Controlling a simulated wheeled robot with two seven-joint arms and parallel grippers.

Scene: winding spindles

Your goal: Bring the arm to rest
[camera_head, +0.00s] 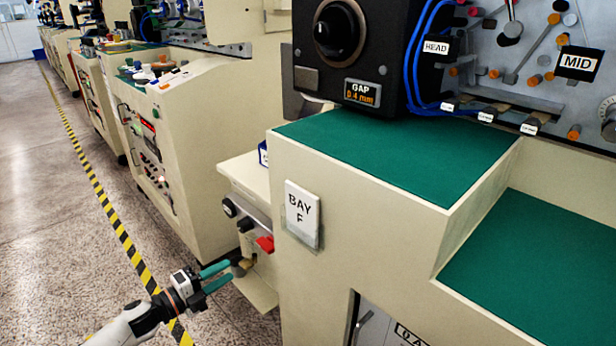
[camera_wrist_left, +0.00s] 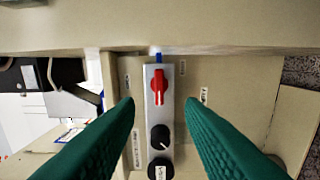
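My left arm comes in at the lower left of the head view. Its gripper (camera_head: 222,276) has green fingers that are spread apart, with nothing seen between them. It is in front of the low side panel of the machine. In the left wrist view the two green fingers (camera_wrist_left: 160,130) stand wide on either side of a control strip (camera_wrist_left: 158,110). The strip carries a red switch handle (camera_wrist_left: 159,85) and black knobs (camera_wrist_left: 160,137). The red handle also shows in the head view (camera_head: 265,244), just beyond the fingertips. My right gripper is not in view.
The cream machine with a BAY F sign (camera_head: 302,214) and green tops (camera_head: 405,150) fills the right. More machines (camera_head: 165,120) stand in a row behind. A yellow-black floor stripe (camera_head: 115,220) runs along the open aisle at left.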

